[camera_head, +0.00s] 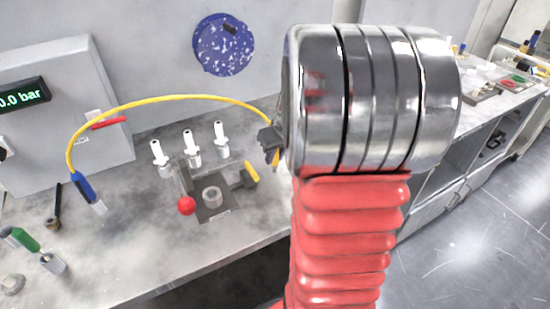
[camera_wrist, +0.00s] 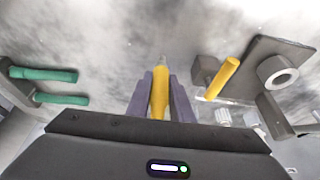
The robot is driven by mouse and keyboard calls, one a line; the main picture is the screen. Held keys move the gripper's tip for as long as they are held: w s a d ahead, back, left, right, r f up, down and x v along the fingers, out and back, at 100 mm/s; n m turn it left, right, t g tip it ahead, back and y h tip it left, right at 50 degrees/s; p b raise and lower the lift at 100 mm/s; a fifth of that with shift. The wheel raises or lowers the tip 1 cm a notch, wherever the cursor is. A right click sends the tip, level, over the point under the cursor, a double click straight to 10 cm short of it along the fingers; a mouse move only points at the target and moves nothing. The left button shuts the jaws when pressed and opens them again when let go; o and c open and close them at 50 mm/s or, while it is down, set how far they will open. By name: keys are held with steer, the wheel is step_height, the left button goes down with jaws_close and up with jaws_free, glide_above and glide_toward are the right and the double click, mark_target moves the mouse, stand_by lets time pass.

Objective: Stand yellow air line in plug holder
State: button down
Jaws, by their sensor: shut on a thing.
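The yellow air line (camera_head: 165,100) arches from beside a blue-sleeved fitting (camera_head: 83,186) at the left over to my gripper (camera_head: 269,143), which is partly hidden behind my arm. In the wrist view, my gripper (camera_wrist: 160,92) is shut on the yellow end of the line (camera_wrist: 160,88), between its two dark fingers. A pale, narrow tip points away from the gripper, above the grey bench in that view. I cannot tell for certain which thing is the plug holder.
A fixture plate (camera_head: 214,209) with a ring, red knob (camera_head: 186,206) and yellow handle (camera_head: 251,172) lies left of my gripper. White upright fittings (camera_head: 191,148) stand behind it. A gauge box (camera_head: 60,110) is at left. Green handles (camera_wrist: 45,75) show in the wrist view.

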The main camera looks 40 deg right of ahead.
steer(key=shift+f, duration=0.55)
steer(key=c, duration=1.6)
jaws_free()
steer(key=shift+f, duration=0.1)
steer(key=v, duration=1.2)
steer(key=shift+s+a, duration=0.1)
steer(key=shift+c, duration=0.3)
